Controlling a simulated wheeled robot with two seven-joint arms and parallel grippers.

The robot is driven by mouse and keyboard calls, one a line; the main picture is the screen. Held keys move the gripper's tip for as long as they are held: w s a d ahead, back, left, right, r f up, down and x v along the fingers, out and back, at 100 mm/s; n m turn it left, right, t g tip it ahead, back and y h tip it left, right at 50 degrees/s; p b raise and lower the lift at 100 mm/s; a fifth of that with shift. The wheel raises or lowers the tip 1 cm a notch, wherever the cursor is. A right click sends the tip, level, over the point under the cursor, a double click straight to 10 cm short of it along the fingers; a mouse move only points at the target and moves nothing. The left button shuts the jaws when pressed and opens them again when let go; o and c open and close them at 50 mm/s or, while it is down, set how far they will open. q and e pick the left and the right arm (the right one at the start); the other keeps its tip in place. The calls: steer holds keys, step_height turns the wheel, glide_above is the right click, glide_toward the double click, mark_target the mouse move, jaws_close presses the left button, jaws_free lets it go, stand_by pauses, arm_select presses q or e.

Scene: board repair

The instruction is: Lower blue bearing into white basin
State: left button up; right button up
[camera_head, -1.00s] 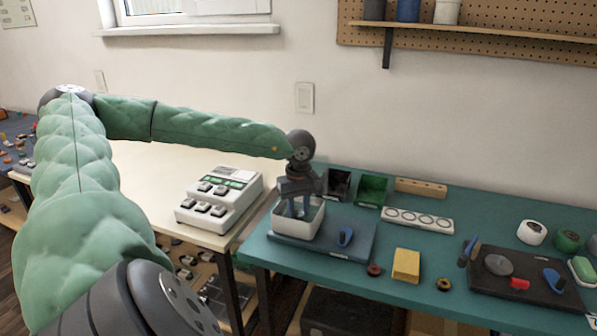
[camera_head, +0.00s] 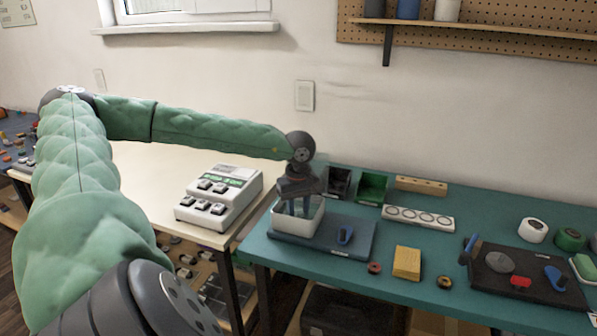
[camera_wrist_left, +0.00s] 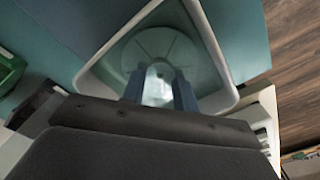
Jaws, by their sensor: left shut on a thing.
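The white basin (camera_head: 292,226) stands on a blue mat on the teal bench. In the left wrist view the basin (camera_wrist_left: 216,42) shows a round, spoked grey-green disc on its floor. My left gripper (camera_head: 299,207) points down, with its fingers inside the basin's opening. In the left wrist view the gripper (camera_wrist_left: 160,88) is shut on a small, pale bluish, shiny piece, the blue bearing (camera_wrist_left: 157,92). The bearing's lower side is hidden, and I cannot tell whether it touches the basin floor. My right gripper is not in view.
A black bin and a green bin (camera_head: 372,187) stand behind. A yellow block (camera_head: 407,263) and a white four-hole strip (camera_head: 418,219) lie right. A white keyed device (camera_head: 219,199) stands left.

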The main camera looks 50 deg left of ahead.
mark_target(298, 214)
arm_select(q)
steer(key=o, duration=1)
steer(key=shift+r, duration=3.85)
